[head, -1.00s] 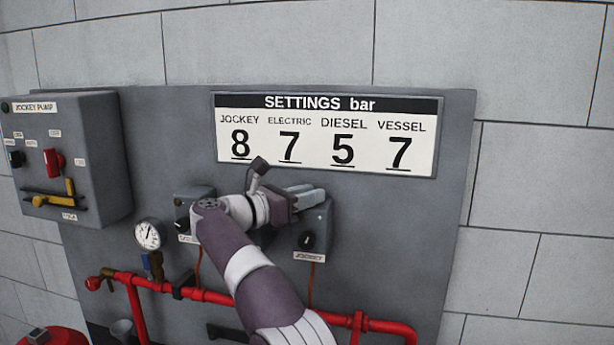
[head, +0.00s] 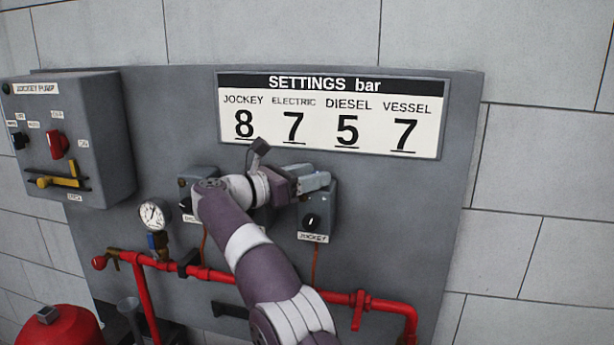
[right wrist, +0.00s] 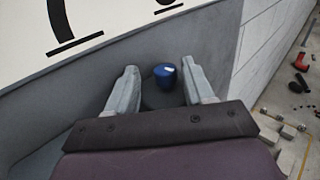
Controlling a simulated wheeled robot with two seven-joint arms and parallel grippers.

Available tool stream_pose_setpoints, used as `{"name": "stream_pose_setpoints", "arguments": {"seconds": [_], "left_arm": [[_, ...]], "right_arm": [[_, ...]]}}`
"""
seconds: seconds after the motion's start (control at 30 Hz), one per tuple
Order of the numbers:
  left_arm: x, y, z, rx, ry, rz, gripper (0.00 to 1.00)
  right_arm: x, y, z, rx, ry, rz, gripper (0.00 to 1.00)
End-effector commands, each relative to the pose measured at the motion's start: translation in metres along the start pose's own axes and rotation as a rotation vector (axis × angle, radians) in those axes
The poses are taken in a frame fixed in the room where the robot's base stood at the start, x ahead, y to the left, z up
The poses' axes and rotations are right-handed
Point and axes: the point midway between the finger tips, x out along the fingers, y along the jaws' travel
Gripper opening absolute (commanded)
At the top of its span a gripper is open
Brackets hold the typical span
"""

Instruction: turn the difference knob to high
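My right gripper (head: 318,181) is in front of the upper part of a grey switch box (head: 327,206) labelled JOCKEY. The box's front has a black dial (head: 311,221) with a white mark. In the right wrist view, my right gripper (right wrist: 160,68) is open, its two grey fingers apart. A blue knob (right wrist: 165,76) with a pale mark shows between the fingers, with a gap on each side. The blue knob cannot be made out in the head view. No label naming the difference knob is readable. My left gripper is not in view.
A settings board (head: 330,115) hangs above, reading jockey 8, electric 7, diesel 5, vessel 7. A second switch box (head: 197,178) is partly behind my right arm. A gauge (head: 153,215), red pipe (head: 240,280) and jockey pump panel (head: 105,130) are to the left.

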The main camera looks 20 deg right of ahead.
Motion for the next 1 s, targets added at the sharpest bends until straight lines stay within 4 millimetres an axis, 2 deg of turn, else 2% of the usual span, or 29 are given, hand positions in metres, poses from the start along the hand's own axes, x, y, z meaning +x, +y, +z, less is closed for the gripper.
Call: {"name": "stream_pose_setpoints", "arguments": {"seconds": [0.07,0.17,0.4,0.6,0.73,1.0], "left_arm": [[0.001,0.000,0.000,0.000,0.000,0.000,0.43],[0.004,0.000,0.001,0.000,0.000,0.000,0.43],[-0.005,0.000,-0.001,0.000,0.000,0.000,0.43],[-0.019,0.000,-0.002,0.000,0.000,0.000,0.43],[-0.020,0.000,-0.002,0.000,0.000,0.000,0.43],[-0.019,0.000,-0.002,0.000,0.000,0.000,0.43]], "right_arm": [[-0.004,0.000,-0.001,0.000,0.000,0.000,0.52],[-0.020,0.002,-0.002,-0.002,0.000,0.003,0.52],[-0.086,0.006,0.003,-0.002,-0.001,0.004,0.52],[-0.122,0.007,0.004,-0.004,0.000,0.003,0.52],[-0.129,0.007,0.002,-0.002,0.000,0.000,0.52],[-0.129,0.008,0.001,-0.005,-0.002,0.002,0.52]]}}
